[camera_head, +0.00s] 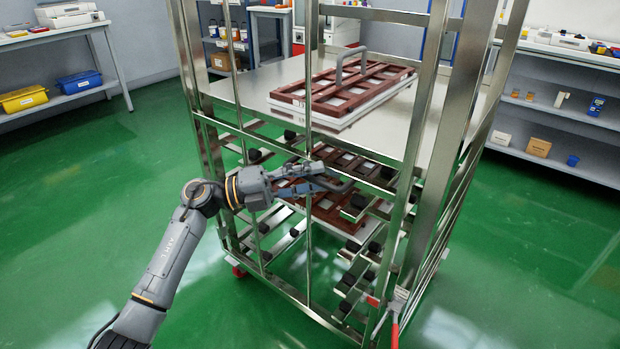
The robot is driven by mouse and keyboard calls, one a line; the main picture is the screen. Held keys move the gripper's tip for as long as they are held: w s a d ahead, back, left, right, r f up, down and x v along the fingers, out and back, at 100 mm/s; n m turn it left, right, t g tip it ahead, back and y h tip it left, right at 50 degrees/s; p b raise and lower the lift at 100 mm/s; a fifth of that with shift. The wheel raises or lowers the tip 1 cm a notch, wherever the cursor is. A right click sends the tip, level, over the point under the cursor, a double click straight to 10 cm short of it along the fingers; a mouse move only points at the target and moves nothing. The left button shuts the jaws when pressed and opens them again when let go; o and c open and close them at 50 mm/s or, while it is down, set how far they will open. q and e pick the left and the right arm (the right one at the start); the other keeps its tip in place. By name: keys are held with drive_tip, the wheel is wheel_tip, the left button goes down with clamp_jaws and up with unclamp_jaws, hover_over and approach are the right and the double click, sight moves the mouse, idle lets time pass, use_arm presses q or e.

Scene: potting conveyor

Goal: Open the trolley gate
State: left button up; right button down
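The metal trolley stands in the middle of the head view. Its gate (308,232) appears to be the near side frame of thin upright bars, and it looks closed. My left gripper (328,182) reaches in from the left to the gate's middle bar, at about mid height. Its fingers point right and overlap the bar and the dark trays behind. I cannot tell whether they touch or enclose the bar, or how far apart they are. A red handle (395,332) sits low at the trolley's near right corner. My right gripper is not in view.
A brown slotted tray (345,88) with a grey handle lies on the trolley's upper shelf (385,128). More brown trays (335,205) sit lower inside. Shelves with bins stand left and right. The green floor (90,215) around the trolley is clear.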

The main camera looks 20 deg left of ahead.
use_arm(q)
clamp_jaws()
